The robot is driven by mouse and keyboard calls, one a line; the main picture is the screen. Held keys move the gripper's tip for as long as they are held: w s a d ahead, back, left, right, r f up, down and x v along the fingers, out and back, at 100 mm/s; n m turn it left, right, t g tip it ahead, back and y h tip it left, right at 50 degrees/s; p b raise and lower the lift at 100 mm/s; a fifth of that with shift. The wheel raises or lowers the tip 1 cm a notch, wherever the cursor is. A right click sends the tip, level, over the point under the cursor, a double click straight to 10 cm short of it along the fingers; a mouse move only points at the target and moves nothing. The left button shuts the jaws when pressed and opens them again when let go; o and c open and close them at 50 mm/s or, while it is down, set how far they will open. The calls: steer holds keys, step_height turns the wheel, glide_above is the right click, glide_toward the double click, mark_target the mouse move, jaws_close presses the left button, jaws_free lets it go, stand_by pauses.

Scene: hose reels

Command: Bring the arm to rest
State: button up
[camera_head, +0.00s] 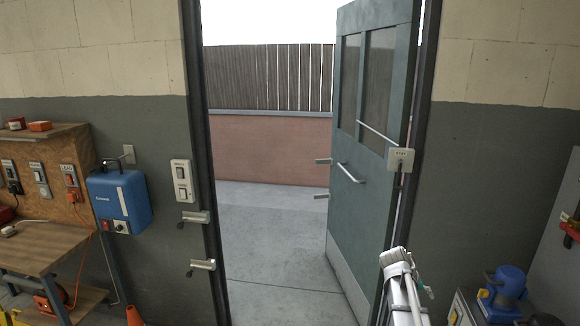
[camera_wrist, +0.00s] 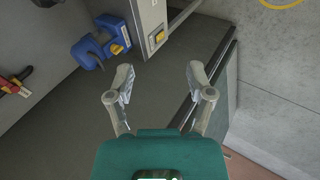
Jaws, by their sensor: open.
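My arm (camera_head: 405,285) shows at the lower right in the head view, in front of the foot of the open door. My gripper (camera_wrist: 160,88) is in the wrist view, its two fingers spread wide apart with nothing between them. The teal housing behind the fingers fills the bottom of that view. In the head view I cannot make out the fingers.
A teal door (camera_head: 370,140) stands open onto a paved yard. A blue hose-reel box (camera_head: 120,200) hangs on the left wall by a wooden bench (camera_head: 40,245). A blue device (camera_head: 507,285) sits at the lower right. An orange cone (camera_head: 134,316) stands at lower left.

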steer(key=s+a+f+y, duration=0.1)
steer(key=s+a, duration=0.3)
steer(key=a, duration=0.4)
steer(key=s+a+f+n+y, duration=0.1)
steer(key=s+a+y, duration=0.2)
steer(key=a, duration=0.6)
steer(key=s+a+f+n+y, duration=0.1)
steer(key=s+a+y, duration=0.2)
steer(key=s+a, duration=0.3)
steer(key=a, duration=0.3)
steer(key=shift+f, duration=0.25)
steer(key=shift+s, duration=0.1)
steer(key=shift+c, duration=0.8)
steer(key=shift+d, duration=0.1)
